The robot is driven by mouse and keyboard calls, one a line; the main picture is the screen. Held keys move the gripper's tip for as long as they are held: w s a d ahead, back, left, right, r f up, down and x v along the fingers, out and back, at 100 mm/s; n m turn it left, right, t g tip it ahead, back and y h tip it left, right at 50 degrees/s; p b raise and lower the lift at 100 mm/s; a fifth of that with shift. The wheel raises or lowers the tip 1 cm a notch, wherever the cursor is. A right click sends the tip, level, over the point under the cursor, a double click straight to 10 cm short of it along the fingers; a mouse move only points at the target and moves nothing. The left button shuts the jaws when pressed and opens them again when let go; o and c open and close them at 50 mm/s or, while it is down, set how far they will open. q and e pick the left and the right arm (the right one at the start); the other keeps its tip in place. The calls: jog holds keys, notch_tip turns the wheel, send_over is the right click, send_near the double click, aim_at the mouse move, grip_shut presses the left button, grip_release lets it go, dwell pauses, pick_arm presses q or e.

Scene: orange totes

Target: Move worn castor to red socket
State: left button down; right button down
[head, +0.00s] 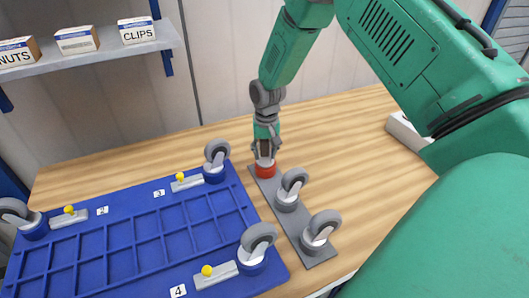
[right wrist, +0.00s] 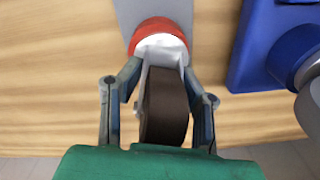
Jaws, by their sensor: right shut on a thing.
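The worn castor, with a dark brown wheel and pale bracket, shows in the right wrist view (right wrist: 165,108) and small in the head view (head: 264,147). My right gripper (head: 265,152) points down and is shut on it, with a finger on each side, as the right wrist view (right wrist: 162,78) also shows. The red socket (head: 265,171) is at the far end of a grey plate, directly below the castor; it also shows in the right wrist view (right wrist: 160,27). The castor's pale base meets the socket. I cannot tell how deep it sits. My left gripper is not in view.
The grey plate (head: 296,222) also holds two grey-wheeled castors (head: 291,185) (head: 320,228). Left of it is a blue tray (head: 145,229) with castors at its corners and numbered labels. A shelf (head: 90,56) with small boxes hangs behind. Bare wood lies right of the plate.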

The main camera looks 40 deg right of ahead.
jog(key=shift+f, duration=0.3)
dwell(0.4)
jog(key=c, duration=1)
grip_release()
jog(key=shift+r, duration=0.1)
notch_tip(320, 180, up, 12)
jog(key=shift+s+f, duration=0.1)
jog(key=shift+s, duration=0.05)
jog(key=shift+f, duration=0.1)
